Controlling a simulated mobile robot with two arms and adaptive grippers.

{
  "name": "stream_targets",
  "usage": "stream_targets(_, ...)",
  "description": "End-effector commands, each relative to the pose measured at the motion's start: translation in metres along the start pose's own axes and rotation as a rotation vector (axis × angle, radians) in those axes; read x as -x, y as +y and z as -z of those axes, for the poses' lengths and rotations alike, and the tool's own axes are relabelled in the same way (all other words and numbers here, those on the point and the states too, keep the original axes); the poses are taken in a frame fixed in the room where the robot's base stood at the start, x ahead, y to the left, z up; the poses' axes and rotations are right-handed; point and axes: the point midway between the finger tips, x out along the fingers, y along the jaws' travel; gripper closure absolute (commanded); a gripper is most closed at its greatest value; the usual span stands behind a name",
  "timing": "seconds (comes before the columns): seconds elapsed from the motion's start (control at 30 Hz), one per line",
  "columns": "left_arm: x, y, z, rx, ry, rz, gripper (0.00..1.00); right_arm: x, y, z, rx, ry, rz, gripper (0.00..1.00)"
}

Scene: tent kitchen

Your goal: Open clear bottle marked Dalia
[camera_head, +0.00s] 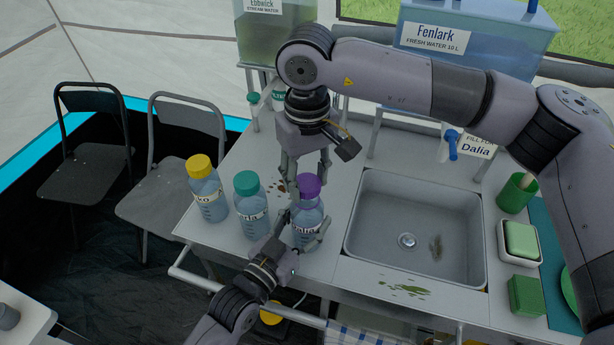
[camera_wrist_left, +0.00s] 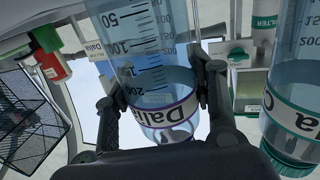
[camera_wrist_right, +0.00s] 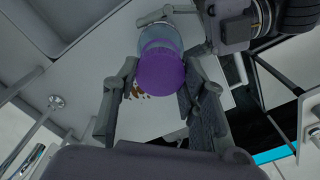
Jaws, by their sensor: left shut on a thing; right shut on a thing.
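The clear bottle marked Dalia (camera_head: 308,218) stands upright on the counter left of the sink, with a purple cap (camera_head: 308,185) on top. My left gripper (camera_head: 304,229) is shut around the bottle's body from the front; in the left wrist view the bottle's purple-edged Dalia label (camera_wrist_left: 172,112) shows between the fingers, upside down. My right gripper (camera_head: 308,188) reaches down from above, its fingers on either side of the cap. In the right wrist view the purple cap (camera_wrist_right: 160,70) sits between the fingers. Parts of the cap's sides are hidden by the fingers.
A teal-capped bottle (camera_head: 249,205) and a yellow-capped bottle (camera_head: 207,190) stand close on the left. The sink (camera_head: 415,225) is on the right, with a green sponge in a dish (camera_head: 521,240) beyond it. Water tanks (camera_head: 470,38) stand behind. Brown and green stains mark the counter.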

Motion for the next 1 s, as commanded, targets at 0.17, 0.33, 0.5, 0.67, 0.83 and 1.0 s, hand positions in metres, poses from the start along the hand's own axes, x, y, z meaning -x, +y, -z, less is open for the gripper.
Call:
stream_targets(0.17, 0.0, 0.0, -0.001, 0.0, -0.002, 0.0, 1.0, 0.007, 0.0, 0.0, 0.0, 0.002, 0.0, 0.94)
stream_targets(0.33, 0.0, 0.0, -0.001, 0.0, -0.002, 0.0, 1.0, 0.029, 0.0, 0.001, 0.0, 0.003, 0.0, 0.94)
stream_targets(0.5, 0.0, 0.0, -0.001, 0.0, -0.002, 0.0, 1.0, 0.04, 0.0, 0.0, 0.0, 0.0, 0.001, 0.94)
stream_targets(0.67, 0.0, 0.0, -0.001, 0.0, -0.002, 0.0, 0.48, 0.04, 0.0, 0.0, 0.0, 0.0, 0.0, 0.94)
stream_targets(0.83, 0.0, 0.0, -0.001, 0.0, -0.001, 0.0, 0.37, 0.04, 0.0, 0.0, 0.0, 0.0, 0.0, 0.94)
stream_targets(1.0, 0.0, 0.0, 0.0, 0.0, -0.001, 0.0, 0.26, 0.04, 0.0, 0.0, 0.0, 0.0, 0.0, 0.94)
